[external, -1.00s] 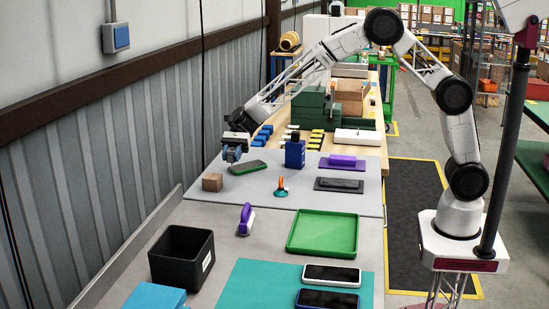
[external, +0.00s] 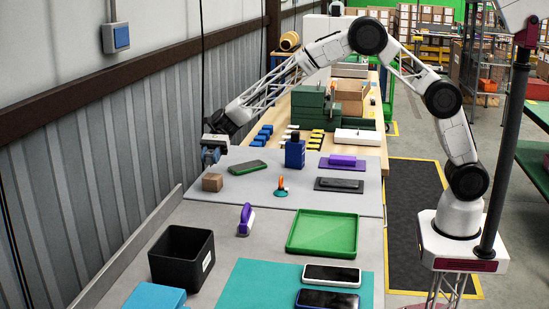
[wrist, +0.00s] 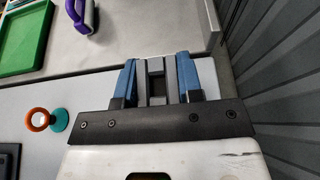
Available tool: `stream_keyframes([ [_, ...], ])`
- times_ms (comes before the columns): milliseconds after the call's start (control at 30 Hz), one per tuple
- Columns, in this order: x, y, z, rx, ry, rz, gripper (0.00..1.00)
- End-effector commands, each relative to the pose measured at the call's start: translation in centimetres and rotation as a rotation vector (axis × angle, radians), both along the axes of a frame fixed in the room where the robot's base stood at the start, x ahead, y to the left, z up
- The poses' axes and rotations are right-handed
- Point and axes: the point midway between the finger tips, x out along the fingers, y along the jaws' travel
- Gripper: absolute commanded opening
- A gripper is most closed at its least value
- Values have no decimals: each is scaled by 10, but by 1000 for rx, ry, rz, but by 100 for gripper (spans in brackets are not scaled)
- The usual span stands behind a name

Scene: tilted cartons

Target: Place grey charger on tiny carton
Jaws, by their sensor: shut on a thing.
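The tiny carton (external: 212,182) is a small brown box at the left of the grey mat in the external view. My gripper (external: 211,159), with blue fingers, hangs just above it, apparently with a small gap. In the wrist view my gripper (wrist: 157,74) is shut on the grey charger (wrist: 155,66), which shows as a grey piece with a dark middle between the fingers. In the external view the charger is too small to tell from the fingers. The carton cannot be made out in the wrist view.
An orange and teal item (external: 281,187), a purple-handled brush (external: 245,218), a green tray (external: 323,234) and a black bin (external: 181,255) stand nearer. The wall (external: 110,180) is close on the left.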

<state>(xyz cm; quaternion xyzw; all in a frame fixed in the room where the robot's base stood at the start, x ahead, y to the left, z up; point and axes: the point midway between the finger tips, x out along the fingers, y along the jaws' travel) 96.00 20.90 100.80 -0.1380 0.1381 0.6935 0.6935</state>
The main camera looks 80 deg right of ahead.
Motion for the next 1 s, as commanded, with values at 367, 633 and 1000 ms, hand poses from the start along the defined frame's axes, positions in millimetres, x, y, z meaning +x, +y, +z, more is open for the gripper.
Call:
stream_keyframes([
  [367, 0, 0, -25, 0, 1, 0, 10],
  [633, 0, 0, -35, 0, -1, -1, 10],
  [1000, 0, 0, -38, 0, -1, 0, 40],
])
